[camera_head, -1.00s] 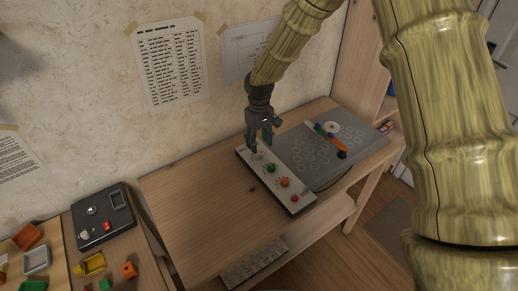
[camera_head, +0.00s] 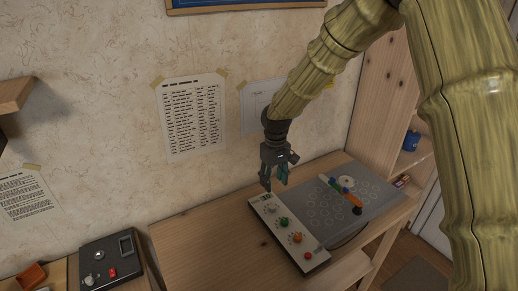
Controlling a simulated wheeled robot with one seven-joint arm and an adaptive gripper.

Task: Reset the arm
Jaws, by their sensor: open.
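My gripper (camera_head: 275,187) hangs fingers down above the back left end of a white control panel (camera_head: 311,262) on the wooden table. Its fingers are apart and nothing shows between them. My arm (camera_head: 325,65), with a bamboo-like surface, reaches in from the upper right. Whether the fingertips clear the panel or touch it is hard to tell, but they look to be just above it.
A grey board (camera_head: 380,205) with circles and colored pieces lies right of the panel. A wooden shelf unit (camera_head: 380,115) stands behind it. A dark box (camera_head: 110,265) sits at the lower left. The table's left part (camera_head: 200,255) is clear. Papers hang on the wall.

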